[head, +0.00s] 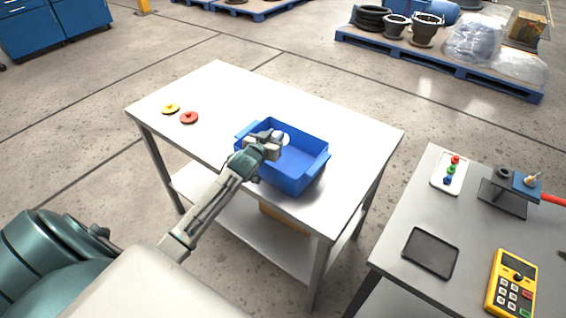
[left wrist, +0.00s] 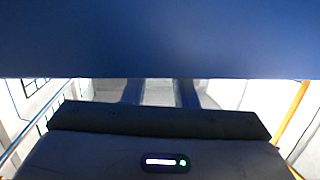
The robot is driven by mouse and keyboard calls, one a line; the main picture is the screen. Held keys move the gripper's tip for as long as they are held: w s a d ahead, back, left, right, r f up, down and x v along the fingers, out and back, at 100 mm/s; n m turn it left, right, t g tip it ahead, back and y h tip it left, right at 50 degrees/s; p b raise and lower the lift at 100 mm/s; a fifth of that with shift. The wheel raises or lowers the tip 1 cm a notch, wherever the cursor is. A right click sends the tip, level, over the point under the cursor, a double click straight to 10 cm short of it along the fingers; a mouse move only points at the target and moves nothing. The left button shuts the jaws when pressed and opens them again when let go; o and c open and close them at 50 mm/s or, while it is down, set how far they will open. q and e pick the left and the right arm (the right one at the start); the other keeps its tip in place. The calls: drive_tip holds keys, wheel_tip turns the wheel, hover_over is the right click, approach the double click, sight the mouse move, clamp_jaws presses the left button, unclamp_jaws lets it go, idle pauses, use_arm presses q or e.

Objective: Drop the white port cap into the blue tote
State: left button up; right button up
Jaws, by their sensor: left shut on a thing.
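The white port cap (head: 285,139) shows as a small pale disc at the tip of my left gripper (head: 275,138) in the head view. The gripper is shut on it and partly hides it. Both are over the left part of the open blue tote (head: 313,159), which stands on the white table. I cannot tell exactly how high the cap is above the tote's floor. In the left wrist view a broad blue surface fills the top, and the cap cannot be made out. My right gripper is not in view.
A yellow cap (head: 170,109) and a red cap (head: 189,118) lie on the white table (head: 225,90), left of the tote. A grey bench (head: 395,240) at right holds a black tray (head: 431,252), a yellow meter (head: 511,284) and a valve fixture (head: 505,195).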

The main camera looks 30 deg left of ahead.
use_arm(q)
drive_tip(key=shift+f, duration=0.35)
drive_tip(key=shift+r, duration=0.1)
drive_tip(key=o, duration=1)
drive_tip(key=shift+o, duration=0.2)
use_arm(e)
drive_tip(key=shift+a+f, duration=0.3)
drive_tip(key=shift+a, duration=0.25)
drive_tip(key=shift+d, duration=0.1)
use_arm(q)
drive_tip(key=shift+s+d+b, duration=0.1)
drive_tip(key=shift+s+b, duration=0.2)
drive_tip(key=shift+s, duration=0.25)
drive_tip(key=b+v, duration=0.2)
drive_tip(key=v, duration=0.7)
drive_tip(key=shift+s+b, duration=0.3)
drive_tip(key=shift+s, duration=0.1)
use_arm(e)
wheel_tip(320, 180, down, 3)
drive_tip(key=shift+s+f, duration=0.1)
